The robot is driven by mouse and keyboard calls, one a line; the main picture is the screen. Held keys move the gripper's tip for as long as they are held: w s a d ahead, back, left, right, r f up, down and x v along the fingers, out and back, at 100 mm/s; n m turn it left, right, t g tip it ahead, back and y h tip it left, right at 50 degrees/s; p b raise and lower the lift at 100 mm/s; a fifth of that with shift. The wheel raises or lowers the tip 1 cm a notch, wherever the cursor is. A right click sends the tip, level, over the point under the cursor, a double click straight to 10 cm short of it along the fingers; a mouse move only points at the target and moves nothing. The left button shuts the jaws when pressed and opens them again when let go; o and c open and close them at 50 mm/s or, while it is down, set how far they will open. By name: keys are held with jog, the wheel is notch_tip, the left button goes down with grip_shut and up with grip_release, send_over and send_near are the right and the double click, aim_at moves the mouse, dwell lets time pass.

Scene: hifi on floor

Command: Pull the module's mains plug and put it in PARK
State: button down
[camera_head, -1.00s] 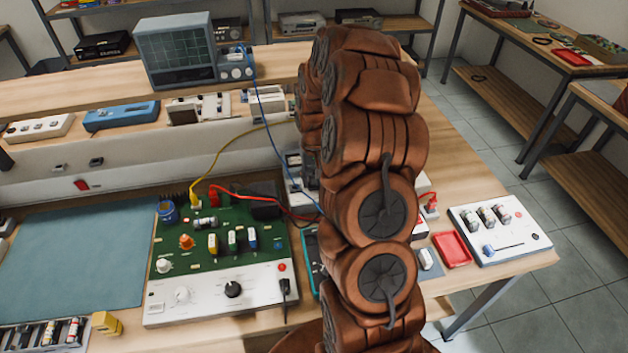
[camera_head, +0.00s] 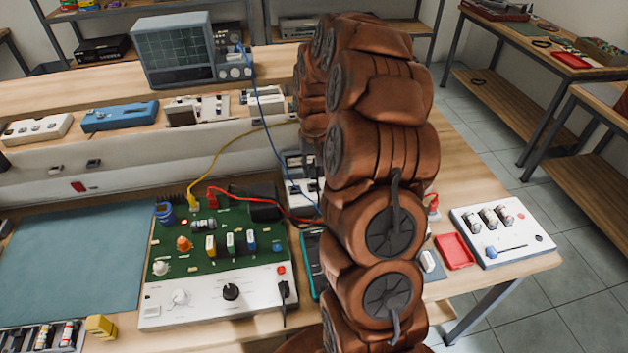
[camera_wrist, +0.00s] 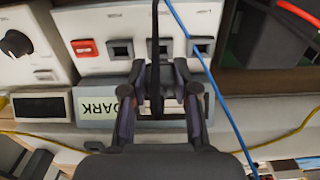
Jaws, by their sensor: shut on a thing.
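My gripper (camera_wrist: 160,85) is in the wrist view, its fingers closed around a dark plug, mostly hidden between them. A black cord (camera_wrist: 155,25) runs up from there. Above is a white socket strip (camera_wrist: 100,15) with a red switch (camera_wrist: 84,48) and several dark sockets (camera_wrist: 202,46). Whether the plug touches a socket or the PARK box cannot be told. The module (camera_head: 200,305), a green board with a white panel, sits on the bench. In the head view my arm hides the gripper.
A blue cable (camera_wrist: 210,85) runs just right of the fingers, and a yellow cable (camera_wrist: 290,135) crosses below. Red leads (camera_head: 235,192) cross the module. A red tray (camera_head: 454,250) and white box (camera_head: 500,230) stand at right. The teal mat (camera_head: 70,260) is clear.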

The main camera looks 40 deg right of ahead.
aim_at(314, 166)
notch_tip(314, 166, up, 5)
jog(key=shift+f+b, duration=0.15)
jog(key=shift+b, duration=0.6)
jog(key=shift+s+d+b, duration=0.1)
jog(key=shift+d+b, duration=0.1)
jog(key=shift+b, duration=0.1)
jog(key=shift+s+d+f+b, duration=0.35)
jog(key=shift+d+f+b, duration=0.45)
jog(key=shift+f, duration=0.35)
jog(key=shift+s+d+f+b, duration=0.4)
jog(key=shift+d+f+b, duration=0.35)
jog(key=shift+f, duration=0.4)
jog(key=shift+s+d+f+b, duration=0.35)
jog(key=shift+d+f+b, duration=0.4)
jog(key=shift+f, duration=0.4)
jog(key=shift+f+b, duration=0.8)
jog(key=shift+f, duration=0.2)
jog(key=c, duration=0.8)
grip_release()
